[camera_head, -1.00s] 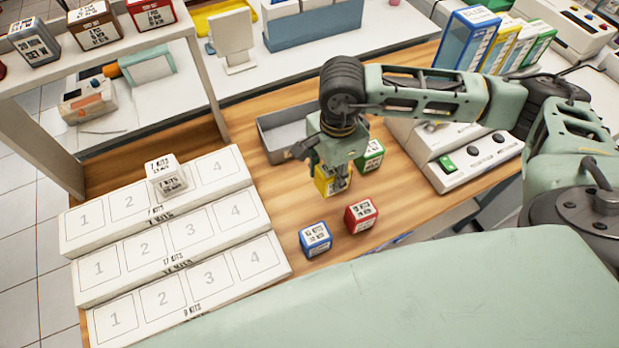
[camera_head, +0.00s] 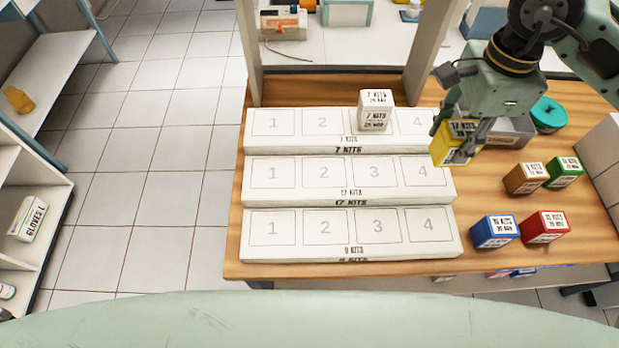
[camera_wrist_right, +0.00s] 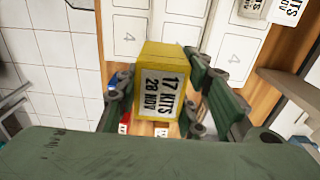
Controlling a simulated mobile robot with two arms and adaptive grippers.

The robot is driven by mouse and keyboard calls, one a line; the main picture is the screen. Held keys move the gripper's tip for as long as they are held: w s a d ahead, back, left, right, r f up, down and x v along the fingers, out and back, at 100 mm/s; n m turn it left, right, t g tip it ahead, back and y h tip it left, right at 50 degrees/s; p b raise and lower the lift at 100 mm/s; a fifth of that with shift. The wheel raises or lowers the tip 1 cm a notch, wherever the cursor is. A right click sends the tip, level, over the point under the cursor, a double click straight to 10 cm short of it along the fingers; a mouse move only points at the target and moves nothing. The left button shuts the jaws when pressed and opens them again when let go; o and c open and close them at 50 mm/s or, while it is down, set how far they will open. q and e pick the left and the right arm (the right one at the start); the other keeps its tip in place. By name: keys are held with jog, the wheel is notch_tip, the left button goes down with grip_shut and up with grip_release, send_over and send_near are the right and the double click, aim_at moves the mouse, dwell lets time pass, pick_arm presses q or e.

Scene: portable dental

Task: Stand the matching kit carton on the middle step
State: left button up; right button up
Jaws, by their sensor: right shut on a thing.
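My right gripper (camera_head: 463,140) is shut on a yellow carton (camera_head: 452,143), held just right of the stepped rack. In the right wrist view the yellow carton (camera_wrist_right: 162,90) reads "17 KITS 28 NOV" and sits between the fingers (camera_wrist_right: 165,100). The middle step (camera_head: 349,182) is labelled "17 KITS" and its numbered squares 1 to 4 are bare. The top step (camera_head: 296,124), labelled "7 KITS", bears a white carton (camera_head: 376,110) on square 3. The bottom step (camera_head: 351,228), labelled "9 KITS", is empty. My left gripper is not in view.
Brown (camera_head: 525,178), green (camera_head: 564,171), blue (camera_head: 494,232) and red (camera_head: 546,227) cartons stand on the wooden table right of the steps. A grey tray (camera_head: 512,131) and a teal round item (camera_head: 548,114) lie behind. Shelf posts rise behind the steps.

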jog(key=shift+a, duration=0.35)
jog(key=w+a+f+p, duration=0.1)
jog(key=a+f, duration=0.1)
jog(key=a, duration=0.1)
jog(key=w+a+f+p, duration=0.1)
jog(key=a+f, duration=0.2)
jog(key=a, duration=0.1)
jog(key=w+a+f+p, duration=0.1)
jog(key=a+f+p, duration=0.1)
jog(key=a, duration=0.1)
jog(key=shift+w+a+f, duration=0.15)
jog(key=shift+w+f, duration=0.05)
jog(key=shift+f, duration=0.05)
notch_tip(320, 180, down, 2)
jog(key=shift+f+p, duration=0.25)
jog(key=shift+p, duration=0.35)
jog(key=shift+f, duration=0.6)
jog(key=o, duration=1.1)
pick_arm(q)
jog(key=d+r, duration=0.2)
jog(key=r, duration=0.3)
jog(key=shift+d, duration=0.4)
pick_arm(e)
jog(key=shift+o, duration=0.2)
